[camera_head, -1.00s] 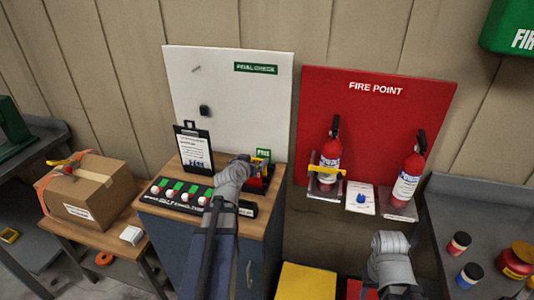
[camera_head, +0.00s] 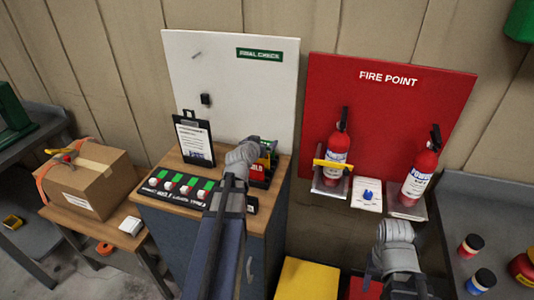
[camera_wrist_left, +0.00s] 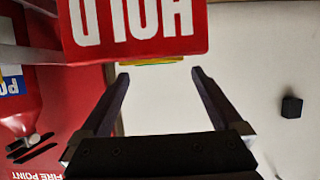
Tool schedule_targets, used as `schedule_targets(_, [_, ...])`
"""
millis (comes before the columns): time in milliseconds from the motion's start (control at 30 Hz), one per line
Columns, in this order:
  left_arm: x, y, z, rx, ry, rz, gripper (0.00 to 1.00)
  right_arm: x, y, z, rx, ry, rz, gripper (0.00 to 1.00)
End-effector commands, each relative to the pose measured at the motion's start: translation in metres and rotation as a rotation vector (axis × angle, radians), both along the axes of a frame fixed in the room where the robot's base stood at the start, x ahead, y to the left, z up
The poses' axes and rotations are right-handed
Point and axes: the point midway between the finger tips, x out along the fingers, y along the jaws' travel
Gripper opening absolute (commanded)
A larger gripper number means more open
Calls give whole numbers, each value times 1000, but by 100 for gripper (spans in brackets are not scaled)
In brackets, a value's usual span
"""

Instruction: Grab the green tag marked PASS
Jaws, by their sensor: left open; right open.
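A small rack of tags (camera_head: 259,172) stands at the right of the wooden-topped cabinet. A red HOLD tag (camera_head: 257,168) faces front, and a green tag edge (camera_head: 270,145) shows above and behind it; its lettering is not readable. In the left wrist view the red HOLD tag (camera_wrist_left: 135,27) appears upside down at the top, with a thin yellow-green edge (camera_wrist_left: 160,62) beside it. My left gripper (camera_wrist_left: 160,73) is open and empty, its fingertips just short of the tags. My right gripper (camera_head: 398,250) is low in front of the red board, away from the tags, its fingers mostly hidden.
A black clipboard (camera_head: 194,138) and a strip of buttons (camera_head: 178,187) share the cabinet top. A white FINAL CHECK board (camera_head: 225,80) rises behind. Fire extinguishers (camera_head: 337,150) hang on the red board (camera_head: 385,100) to the right. A cardboard box (camera_head: 92,180) is at left.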

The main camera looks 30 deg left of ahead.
Motion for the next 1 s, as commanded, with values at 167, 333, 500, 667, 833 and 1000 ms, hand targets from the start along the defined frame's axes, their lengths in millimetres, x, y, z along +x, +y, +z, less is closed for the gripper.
schedule_targets(167, [16,1,-15,1,0,-3,100,0,0,-15,0,0,0,50])
schedule_targets(333, [39,4,-26,0,1,-1,100,0,0,-26,0,0,0,50])
schedule_targets(500, [44,5,-27,0,0,0,100,0,0,-27,0,0,0,50])
schedule_targets(667, [43,5,-26,0,0,0,97,0,0,-26,0,0,0,50])
schedule_targets(833, [43,5,-26,0,0,0,78,0,0,-26,0,0,0,50])
schedule_targets(1000, [43,5,-26,0,0,0,58,0,0,-26,0,0,0,50])
